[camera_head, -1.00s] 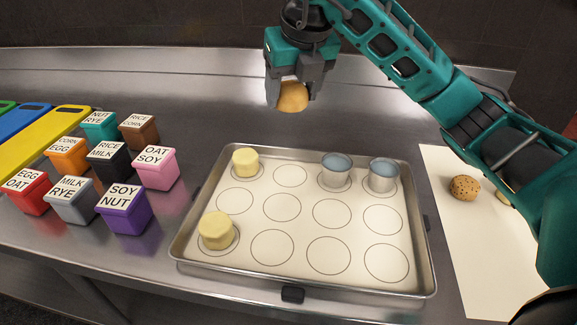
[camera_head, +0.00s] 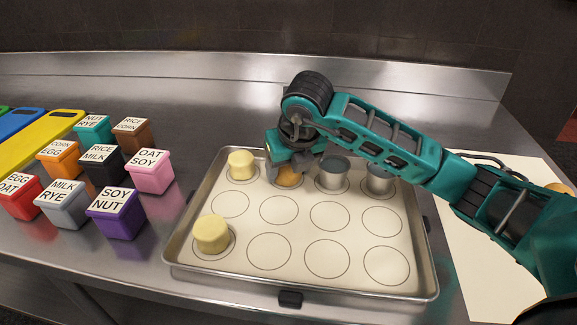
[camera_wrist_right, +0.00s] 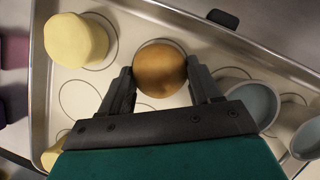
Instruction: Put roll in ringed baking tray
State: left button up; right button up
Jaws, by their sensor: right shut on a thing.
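The roll (camera_head: 289,177) is round and golden brown. My right gripper (camera_head: 288,172) is shut on it, low over the back row of the baking tray (camera_head: 428,262). In the right wrist view the roll (camera_wrist_right: 160,69) sits between the two fingers (camera_wrist_right: 163,84), over a printed ring. I cannot tell whether it touches the tray. The tray has a pale sheet with several printed rings, many empty. A pale yellow piece (camera_head: 241,164) is left of the roll and a metal cup (camera_head: 333,177) is right of it. My left gripper is not in view.
Another yellow piece (camera_head: 211,234) stands on the front left ring, and a second metal cup (camera_head: 379,180) at the back right. Labelled boxes, such as the purple one (camera_head: 116,216), stand left of the tray. A white sheet (camera_head: 468,262) lies at the right, partly under my arm.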

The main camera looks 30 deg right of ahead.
jog(key=o, duration=0.8)
jog(key=shift+c, duration=0.2)
jog(key=p+v, duration=0.1)
jog(key=v, duration=1.1)
jog(key=shift+s, duration=0.1)
